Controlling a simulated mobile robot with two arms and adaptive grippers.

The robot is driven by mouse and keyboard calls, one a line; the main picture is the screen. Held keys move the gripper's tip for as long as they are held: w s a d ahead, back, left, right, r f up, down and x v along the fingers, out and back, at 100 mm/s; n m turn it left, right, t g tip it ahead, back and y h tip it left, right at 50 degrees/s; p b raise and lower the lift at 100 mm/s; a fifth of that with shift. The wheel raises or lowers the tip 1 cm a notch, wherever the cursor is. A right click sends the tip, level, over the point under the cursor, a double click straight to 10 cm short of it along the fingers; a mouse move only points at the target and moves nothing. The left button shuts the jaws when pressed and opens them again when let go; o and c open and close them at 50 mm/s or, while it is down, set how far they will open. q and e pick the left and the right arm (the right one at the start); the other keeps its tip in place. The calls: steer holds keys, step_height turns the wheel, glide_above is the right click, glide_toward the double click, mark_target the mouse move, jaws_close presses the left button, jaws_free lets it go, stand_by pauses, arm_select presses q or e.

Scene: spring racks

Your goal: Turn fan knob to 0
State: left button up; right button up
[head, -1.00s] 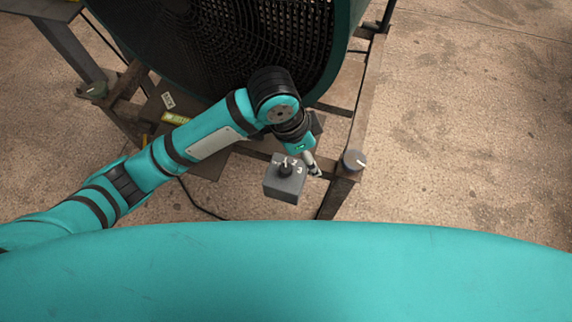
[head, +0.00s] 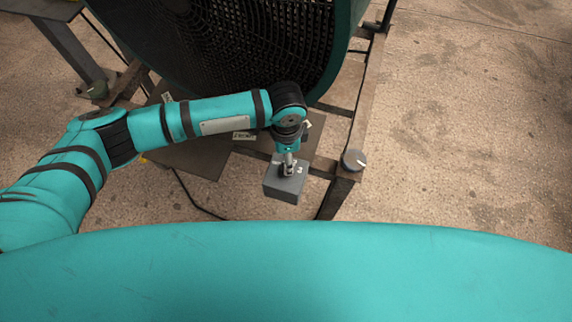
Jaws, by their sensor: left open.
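The fan knob (head: 288,171) is a small dark dial on top of a grey control box (head: 283,188), which sits at the front of the fan's stand. My left gripper (head: 288,166) is open, pointing down at the knob from behind. Its fingertips overlap the knob in the picture, and I cannot tell whether they touch it. They hide much of the dial and most of its numbers. A white 3 still shows to the right. The big fan (head: 250,40) with its black grille stands behind. My right gripper is out of view.
A metal frame (head: 357,125) carries the fan, with a round grey cap (head: 354,160) on its corner right of the box. A dark cable (head: 192,203) runs on the floor to the left. The concrete floor at right is clear.

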arm_select(q)
step_height(320, 180, down, 7)
steer(key=shift+r, duration=0.15)
steer(key=shift+r, duration=0.1)
steer(key=c, duration=1.1)
